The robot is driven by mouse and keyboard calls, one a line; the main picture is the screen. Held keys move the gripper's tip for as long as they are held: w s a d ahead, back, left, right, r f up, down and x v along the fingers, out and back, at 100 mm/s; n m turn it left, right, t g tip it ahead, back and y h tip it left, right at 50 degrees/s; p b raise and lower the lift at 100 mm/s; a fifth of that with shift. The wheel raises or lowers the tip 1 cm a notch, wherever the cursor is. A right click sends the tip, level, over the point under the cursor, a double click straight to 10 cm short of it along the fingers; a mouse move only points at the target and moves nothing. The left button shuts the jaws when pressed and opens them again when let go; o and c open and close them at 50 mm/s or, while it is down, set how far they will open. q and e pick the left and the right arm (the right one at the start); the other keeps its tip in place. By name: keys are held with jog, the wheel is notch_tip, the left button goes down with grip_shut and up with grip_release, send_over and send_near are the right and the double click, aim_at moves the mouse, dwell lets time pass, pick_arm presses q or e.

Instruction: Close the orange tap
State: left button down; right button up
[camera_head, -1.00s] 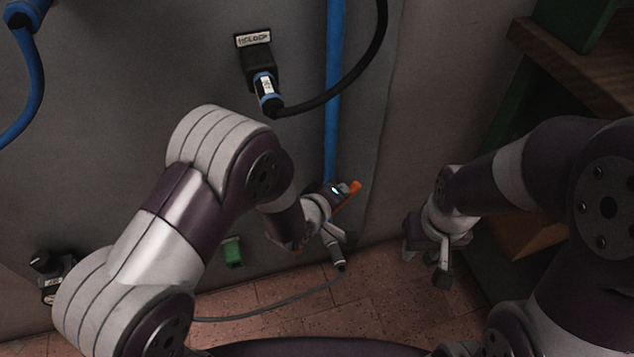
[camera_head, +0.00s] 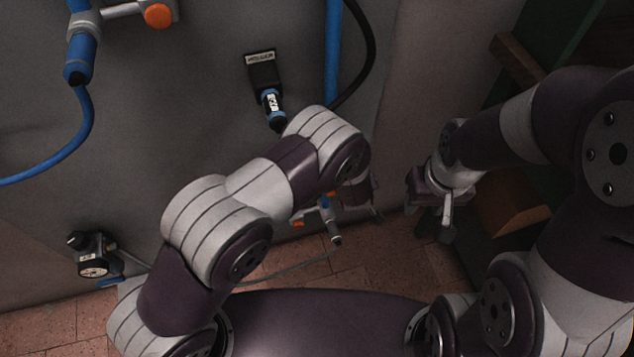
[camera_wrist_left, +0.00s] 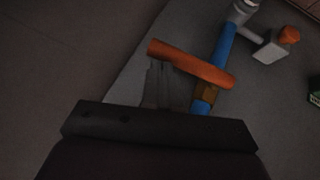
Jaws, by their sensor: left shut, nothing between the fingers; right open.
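The orange tap has a long orange lever (camera_wrist_left: 192,64) lying crosswise over a blue pipe (camera_wrist_left: 228,45) in the left wrist view. My left gripper (camera_wrist_left: 157,74) is shut and empty, its fingertips close to the lever's left end; I cannot tell whether they touch. In the head view a small orange part (camera_head: 330,194) shows beneath my left arm, and most of the tap and left gripper is hidden by that arm. My right gripper (camera_head: 432,212) is open and empty, to the right of the tap, clear of it.
A grey fitting with an orange knob (camera_wrist_left: 289,35) sits beyond the lever. A wooden shelf (camera_head: 515,60) stands at right. Tiled floor lies below.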

pick_arm(q)
jog(key=shift+d+f, duration=0.2)
jog(key=shift+f, duration=0.25)
dwell(0.4)
jog(key=r+p, duration=0.2)
jog(key=w+r+p, duration=0.1)
jog(key=r+p, duration=0.1)
jog(key=r, duration=0.1)
jog(key=shift+a, duration=0.15)
jog(key=s+d+r+p, duration=0.2)
jog(key=s+r, duration=0.3)
jog(key=r, duration=0.2)
jog(key=shift+s+r, duration=0.2)
jog(key=shift+r, duration=0.1)
